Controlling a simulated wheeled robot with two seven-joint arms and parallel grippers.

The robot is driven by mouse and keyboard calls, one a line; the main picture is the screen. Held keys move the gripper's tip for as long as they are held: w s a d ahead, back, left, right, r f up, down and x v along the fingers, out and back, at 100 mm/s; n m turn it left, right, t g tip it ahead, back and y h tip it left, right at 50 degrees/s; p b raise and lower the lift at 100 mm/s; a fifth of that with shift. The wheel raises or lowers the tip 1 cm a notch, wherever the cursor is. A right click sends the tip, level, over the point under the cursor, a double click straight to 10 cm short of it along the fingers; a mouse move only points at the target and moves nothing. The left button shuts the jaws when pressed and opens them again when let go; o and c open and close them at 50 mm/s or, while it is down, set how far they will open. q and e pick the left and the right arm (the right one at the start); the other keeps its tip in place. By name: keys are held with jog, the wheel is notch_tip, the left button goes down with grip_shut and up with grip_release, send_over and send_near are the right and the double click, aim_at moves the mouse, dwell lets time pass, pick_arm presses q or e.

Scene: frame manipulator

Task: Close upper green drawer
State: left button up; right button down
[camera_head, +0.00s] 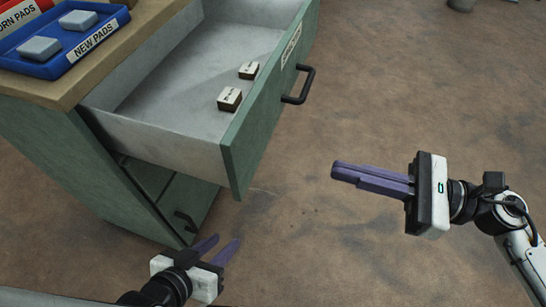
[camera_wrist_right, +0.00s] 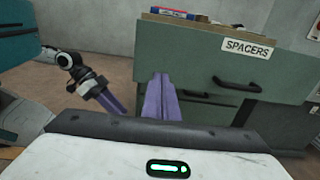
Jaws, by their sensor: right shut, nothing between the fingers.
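The upper green drawer (camera_head: 240,150) is pulled far out of the cabinet (camera_head: 60,150). Its front carries a black handle (camera_head: 300,85) and a white label, which reads SPACERS in the right wrist view (camera_wrist_right: 247,47). Two small white-and-dark blocks (camera_head: 230,99) lie inside it. My right gripper (camera_head: 335,171) is shut and empty, to the right of the drawer front and apart from the handle, with its purple fingers pointing toward the drawer. My left gripper (camera_head: 227,240) has its purple fingers apart and empty, low beside the cabinet near the lower drawer.
A lower drawer with a dark handle (camera_head: 186,221) sits below the upper one. A blue NEW PADS tray (camera_head: 60,62) with grey pads and a red tray (camera_head: 22,12) stand on the cabinet top.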

aim_at(253, 146)
jog(key=x, duration=1.3)
jog(key=shift+w+a+p, duration=0.1)
jog(key=shift+a+p, duration=0.1)
jog(key=shift+p, duration=0.15)
jog(key=shift+r, duration=0.1)
